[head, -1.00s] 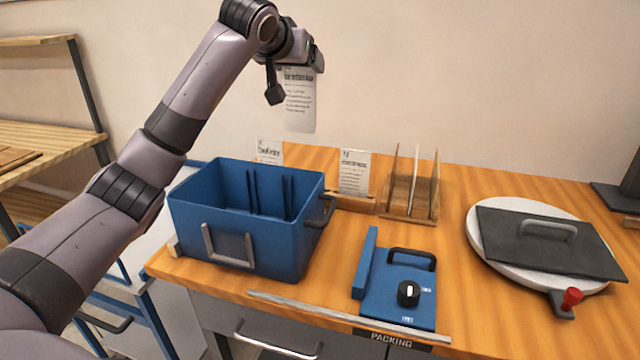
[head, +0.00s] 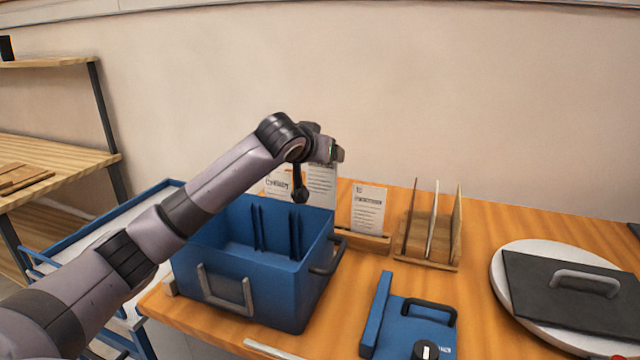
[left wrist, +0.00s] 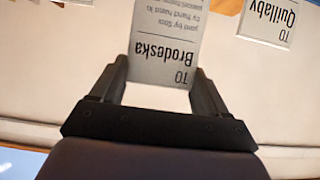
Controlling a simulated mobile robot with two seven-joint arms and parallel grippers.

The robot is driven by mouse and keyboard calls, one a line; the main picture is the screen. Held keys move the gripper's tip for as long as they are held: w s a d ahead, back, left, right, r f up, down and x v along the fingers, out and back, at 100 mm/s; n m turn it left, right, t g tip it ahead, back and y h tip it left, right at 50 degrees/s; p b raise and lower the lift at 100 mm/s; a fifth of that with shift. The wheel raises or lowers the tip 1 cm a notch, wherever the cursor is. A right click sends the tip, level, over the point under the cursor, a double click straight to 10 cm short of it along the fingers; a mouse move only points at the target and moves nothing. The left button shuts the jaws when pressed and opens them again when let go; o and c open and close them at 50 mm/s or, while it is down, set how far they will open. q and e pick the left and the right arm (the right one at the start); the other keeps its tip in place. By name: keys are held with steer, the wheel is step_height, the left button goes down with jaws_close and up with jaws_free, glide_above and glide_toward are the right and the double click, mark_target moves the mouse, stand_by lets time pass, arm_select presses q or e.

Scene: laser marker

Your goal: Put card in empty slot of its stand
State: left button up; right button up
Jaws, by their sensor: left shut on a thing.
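My left gripper (head: 337,154) is shut on a white printed card (head: 322,186) and holds it upright by its top edge. In the left wrist view the card (left wrist: 165,42) reads "TO Brodeska" between the fingers (left wrist: 160,74). The card is over the middle of the wooden stand (head: 375,241), between a left card (head: 278,184) and a right card (head: 369,208) standing there. The left card reads "Quillaby" in the left wrist view (left wrist: 268,20). The blue bin hides the held card's lower edge, so I cannot tell whether it touches the stand. My right gripper is out of view.
The blue bin (head: 250,280) stands just in front of the stand's left part. A wooden rack (head: 425,262) with upright dividers is to the right.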

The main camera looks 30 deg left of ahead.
mark_target(320, 180)
arm_select(q)
steer(key=shift+f, duration=3.2)
steer(key=o, duration=1.3)
steer(key=shift+f, duration=0.1)
steer(key=shift+c, duration=0.2)
steer(key=b+v, duration=0.1)
steer(key=v, duration=1.1)
